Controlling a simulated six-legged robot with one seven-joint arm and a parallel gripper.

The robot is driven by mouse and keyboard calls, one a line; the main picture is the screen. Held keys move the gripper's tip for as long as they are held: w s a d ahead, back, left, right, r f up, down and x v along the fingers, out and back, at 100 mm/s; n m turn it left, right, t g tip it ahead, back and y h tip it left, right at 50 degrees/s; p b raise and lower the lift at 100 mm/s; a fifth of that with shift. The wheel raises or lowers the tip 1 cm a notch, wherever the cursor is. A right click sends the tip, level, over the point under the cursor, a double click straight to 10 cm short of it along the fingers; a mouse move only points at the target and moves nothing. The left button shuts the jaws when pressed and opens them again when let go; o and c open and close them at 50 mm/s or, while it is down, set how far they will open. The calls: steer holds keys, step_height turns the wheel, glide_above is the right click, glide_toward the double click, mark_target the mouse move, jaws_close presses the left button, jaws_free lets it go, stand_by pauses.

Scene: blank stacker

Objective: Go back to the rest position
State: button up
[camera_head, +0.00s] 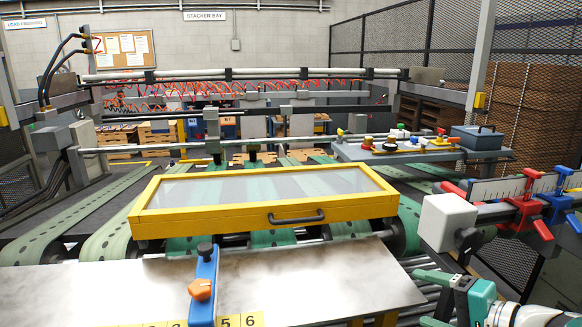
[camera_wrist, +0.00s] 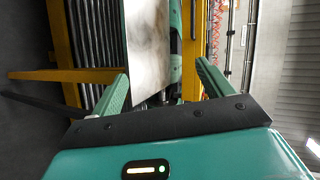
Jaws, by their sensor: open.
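My gripper (camera_head: 418,298) shows at the lower right of the head view, its teal fingers pointing left beside the steel plate (camera_head: 300,275). In the wrist view my gripper (camera_wrist: 162,78) has its two green fingers spread apart with nothing held between them. Past the fingers, the wrist view shows the pale plate (camera_wrist: 147,50) and a row of dark rollers (camera_wrist: 95,40). I cannot tell the exact gap between the fingers and the plate.
A yellow-framed clear guard (camera_head: 265,215) with a black handle lies closed over green belts. A blue stop with an orange knob (camera_head: 203,285) stands on the plate. A rail with red and blue clamps (camera_head: 525,200) is at right. A yellow post (camera_wrist: 62,45) stands near my fingers.

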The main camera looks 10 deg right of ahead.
steer(key=s+a+f+n+g+h, duration=0.2)
steer(key=s+a+n+g+h, duration=0.1)
steer(key=a+n, duration=0.3)
steer(key=s+a+f+n+g+h, duration=0.1)
steer(key=s+a+n+g+h, duration=0.2)
steer(key=a+n, duration=0.3)
steer(key=a, duration=0.3)
steer(key=shift+s+a+f+g+h, duration=0.3)
steer(key=shift+a+f+g, duration=0.1)
